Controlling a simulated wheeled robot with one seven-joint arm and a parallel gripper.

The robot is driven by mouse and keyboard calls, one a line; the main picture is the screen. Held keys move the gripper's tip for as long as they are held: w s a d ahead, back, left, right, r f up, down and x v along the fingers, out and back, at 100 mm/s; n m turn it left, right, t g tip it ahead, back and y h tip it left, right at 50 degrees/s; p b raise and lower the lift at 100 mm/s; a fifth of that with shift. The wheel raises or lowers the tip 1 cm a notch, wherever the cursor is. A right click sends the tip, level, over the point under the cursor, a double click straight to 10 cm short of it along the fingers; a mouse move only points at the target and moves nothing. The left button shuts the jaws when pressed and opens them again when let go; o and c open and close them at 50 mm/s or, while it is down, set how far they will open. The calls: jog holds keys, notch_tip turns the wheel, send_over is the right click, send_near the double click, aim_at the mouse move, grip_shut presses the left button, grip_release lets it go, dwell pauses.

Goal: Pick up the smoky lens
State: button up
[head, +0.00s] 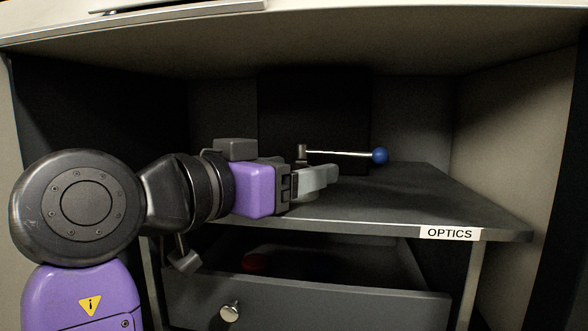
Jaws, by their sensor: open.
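My gripper (328,176) reaches in from the left, just above the dark shelf (400,200) labelled OPTICS. Its grey fingers point right and it is open. A small dull grey rounded form (304,196) shows at the lower edge of the fingers, close to the shelf surface. It may be the smoky lens, but it is mostly hidden and I cannot tell for sure. No other lens is clearly visible on the shelf.
A metal lever with a blue knob (380,156) stands behind my gripper, before a black panel (314,110). Below the shelf, an open drawer (330,303) with a round knob (230,311) holds a red object (255,262). The shelf's right side is clear.

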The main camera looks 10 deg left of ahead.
jog(key=c, duration=1.5)
jog(key=shift+r, duration=0.15)
